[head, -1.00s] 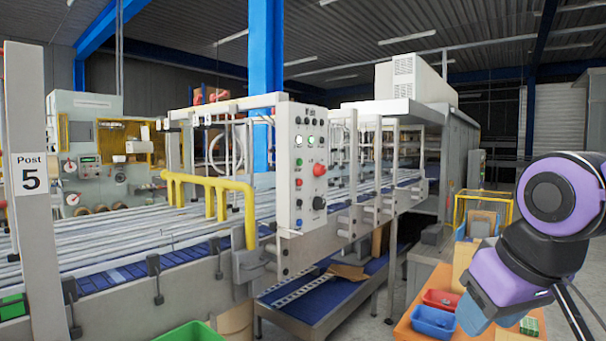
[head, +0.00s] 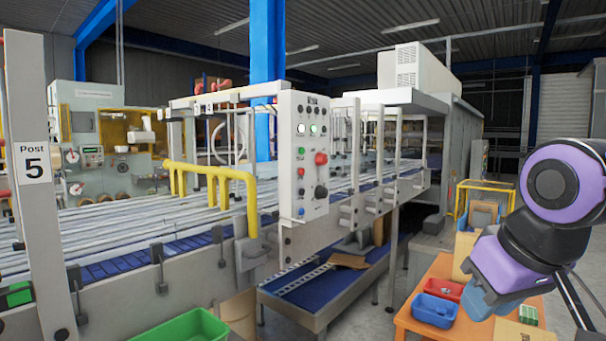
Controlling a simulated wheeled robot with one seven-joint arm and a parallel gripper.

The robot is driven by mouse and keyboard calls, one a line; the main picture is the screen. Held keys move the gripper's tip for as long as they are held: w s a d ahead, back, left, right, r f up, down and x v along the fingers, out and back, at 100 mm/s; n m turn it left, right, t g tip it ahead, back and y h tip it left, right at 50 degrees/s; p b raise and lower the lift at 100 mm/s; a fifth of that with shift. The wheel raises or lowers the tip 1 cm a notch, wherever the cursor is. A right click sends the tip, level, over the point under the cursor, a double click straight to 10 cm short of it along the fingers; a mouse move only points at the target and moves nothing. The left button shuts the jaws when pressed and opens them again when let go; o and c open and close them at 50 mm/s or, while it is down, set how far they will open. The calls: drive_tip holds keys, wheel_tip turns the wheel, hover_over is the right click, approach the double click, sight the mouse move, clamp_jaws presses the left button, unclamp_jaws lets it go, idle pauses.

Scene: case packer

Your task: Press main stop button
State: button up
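A light grey control panel (head: 312,184) stands upright at the near end of the conveyor, in the middle of the head view. A large red button (head: 321,158) sticks out on its right side, a little above a black knob (head: 321,191). Smaller green, red and blue buttons and two lit white lamps are also on the panel. My arm shows at the right edge, well apart from the panel. Its purple and black links are visible, but I cannot make out the gripper's fingers.
A yellow rail (head: 212,172) stands left of the panel, beside the conveyor (head: 120,222). A green bin (head: 182,329) is at the bottom. An orange table (head: 407,318) with a blue bin (head: 435,310) and a red bin (head: 449,289) stands at lower right, near my arm.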

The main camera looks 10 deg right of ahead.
clamp_jaws()
idle(1.4)
